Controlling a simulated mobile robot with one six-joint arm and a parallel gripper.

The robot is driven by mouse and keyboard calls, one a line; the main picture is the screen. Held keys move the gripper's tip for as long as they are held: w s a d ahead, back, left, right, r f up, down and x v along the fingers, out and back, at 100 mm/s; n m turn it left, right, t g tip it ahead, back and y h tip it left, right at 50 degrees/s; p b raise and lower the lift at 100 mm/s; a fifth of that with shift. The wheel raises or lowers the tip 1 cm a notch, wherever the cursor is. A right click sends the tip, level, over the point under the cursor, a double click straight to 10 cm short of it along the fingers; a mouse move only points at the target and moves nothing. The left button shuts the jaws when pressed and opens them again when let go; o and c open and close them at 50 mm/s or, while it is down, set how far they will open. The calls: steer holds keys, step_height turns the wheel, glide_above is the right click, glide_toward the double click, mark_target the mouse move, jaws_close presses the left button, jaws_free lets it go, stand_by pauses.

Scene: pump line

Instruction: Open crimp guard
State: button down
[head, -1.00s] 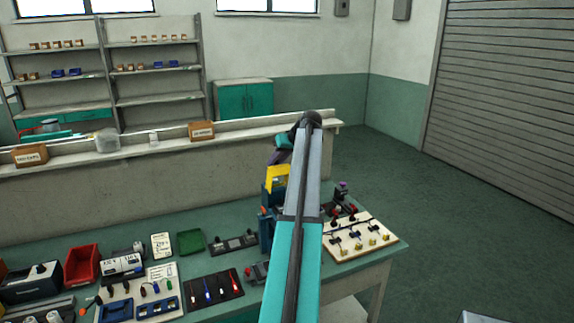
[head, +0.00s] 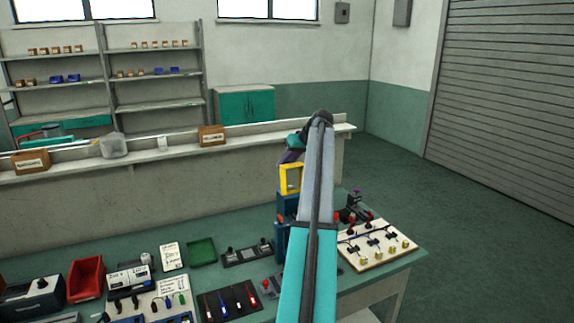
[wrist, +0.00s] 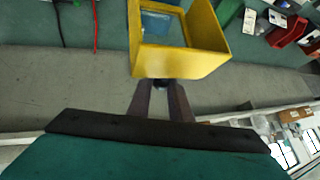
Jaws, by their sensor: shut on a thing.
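The crimp guard is a yellow hollow frame (head: 283,181), standing above a blue press body (head: 287,207) on the bench in the head view. In the wrist view the yellow guard (wrist: 180,65) is large and close, just beyond my fingertips. My gripper (wrist: 161,87) is shut on a small dark part at the guard's near edge, most likely its handle. A blue surface (wrist: 158,22) shows through the guard's opening. In the head view my arm covers part of the press, and my fingertips are hard to make out.
A board with knobs and brass fittings (head: 376,246) lies right of the press. A dark strip with fittings (head: 246,252), a green tray (head: 202,251) and a red bin (head: 86,278) lie to its left. A ledge (head: 250,136) runs behind the bench.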

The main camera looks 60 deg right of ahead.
steer(key=shift+d+f, duration=0.1)
steer(key=shift+f, duration=0.6)
steer(key=c, duration=1.9)
jaws_free()
steer(key=shift+o, duration=1.2)
steer(key=shift+w+d+f, duration=0.1)
steer(key=shift+w, duration=0.05)
steer(key=shift+r, duration=0.35)
steer(key=b+v, duration=0.3)
steer(key=v, duration=1)
steer(key=shift+s+r+b, duration=0.2)
steer(key=shift+r+b, duration=0.1)
steer(key=shift+b, duration=0.1)
